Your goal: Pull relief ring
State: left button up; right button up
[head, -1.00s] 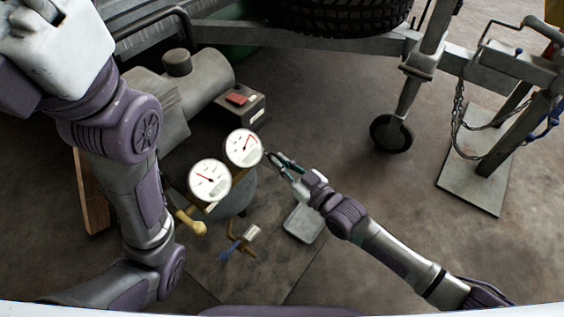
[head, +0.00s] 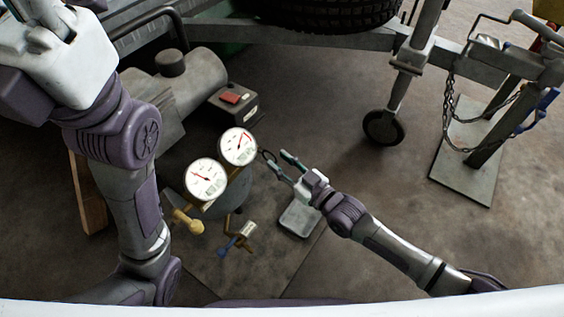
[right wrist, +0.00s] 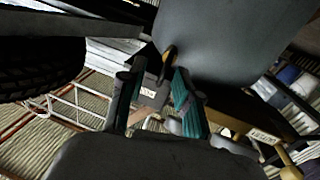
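The relief ring shows as a small dark loop (head: 268,155) just right of the upper pressure gauge (head: 238,147). In the right wrist view a brass-dark ring (right wrist: 170,54) stands out beside the grey tank (right wrist: 225,40). My right gripper (head: 277,157) reaches in from the right, its teal fingers apart and its tips close to the ring. In the right wrist view the gripper (right wrist: 157,75) has a clear gap between its fingers, with the ring near the right fingertip. I cannot tell whether they touch. My left arm is at the left; its fingers are out of frame.
A compressor motor (head: 180,90) and a switch box (head: 234,103) stand behind. The jockey wheel (head: 383,128) is at the right, with bare floor between.

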jog(key=v, duration=1.2)
